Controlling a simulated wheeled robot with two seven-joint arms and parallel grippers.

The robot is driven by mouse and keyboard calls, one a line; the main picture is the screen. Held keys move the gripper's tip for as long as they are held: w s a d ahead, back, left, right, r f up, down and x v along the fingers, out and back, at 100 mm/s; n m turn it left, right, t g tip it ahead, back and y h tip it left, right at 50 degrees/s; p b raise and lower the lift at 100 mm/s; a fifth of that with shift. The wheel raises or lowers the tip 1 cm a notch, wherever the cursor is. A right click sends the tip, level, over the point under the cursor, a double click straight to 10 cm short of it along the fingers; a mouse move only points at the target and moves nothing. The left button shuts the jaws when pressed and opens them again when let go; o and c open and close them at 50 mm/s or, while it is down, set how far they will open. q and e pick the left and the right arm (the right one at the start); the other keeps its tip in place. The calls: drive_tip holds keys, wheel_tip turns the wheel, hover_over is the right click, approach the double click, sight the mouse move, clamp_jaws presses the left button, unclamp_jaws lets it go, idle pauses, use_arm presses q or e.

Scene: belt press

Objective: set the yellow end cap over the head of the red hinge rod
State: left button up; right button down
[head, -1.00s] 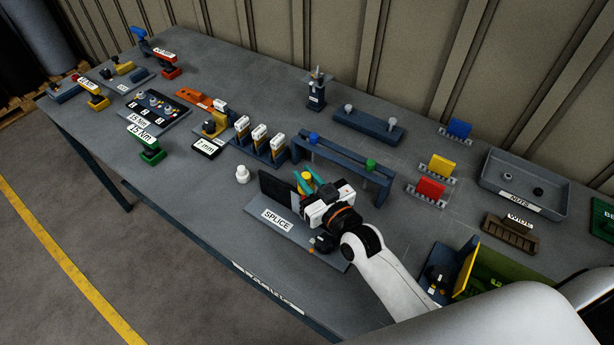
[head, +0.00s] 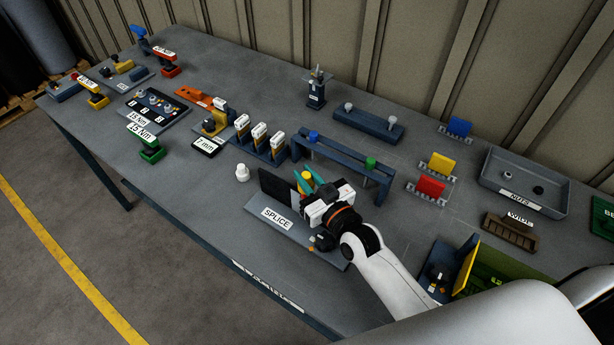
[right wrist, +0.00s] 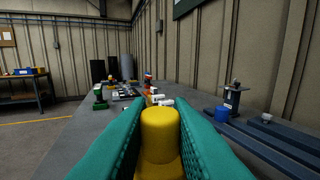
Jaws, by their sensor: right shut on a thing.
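The yellow end cap (right wrist: 160,135) is between the two teal fingers of my right gripper (right wrist: 160,150) in the right wrist view, with a wider yellow part below its round top. In the head view my right gripper (head: 308,184) is shut on the cap (head: 308,175) above the plate marked SPLICE (head: 277,219), beside a dark upright block (head: 273,188). The red hinge rod cannot be made out; the gripper and the block cover that part. I cannot tell whether the cap touches it. My left gripper is not in view.
A dark blue rack (head: 345,160) with a blue cap (head: 313,136) and a green cap (head: 371,163) stands just behind the gripper. A white knob (head: 242,172) stands left of the plate. Red, yellow and blue clips and a nut tray (head: 520,190) lie to the right.

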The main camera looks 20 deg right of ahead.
drive_tip(key=shift+s+f, duration=0.1)
drive_tip(key=shift+f, duration=0.15)
drive_tip(key=shift+f, duration=0.25)
drive_tip(key=shift+s, duration=0.1)
drive_tip(key=shift+a, duration=0.1)
drive_tip(key=shift+r+p, duration=0.15)
drive_tip(key=shift+p, duration=0.25)
drive_tip(key=shift+r+p, duration=0.25)
drive_tip(key=shift+p, duration=0.25)
idle(1.6)
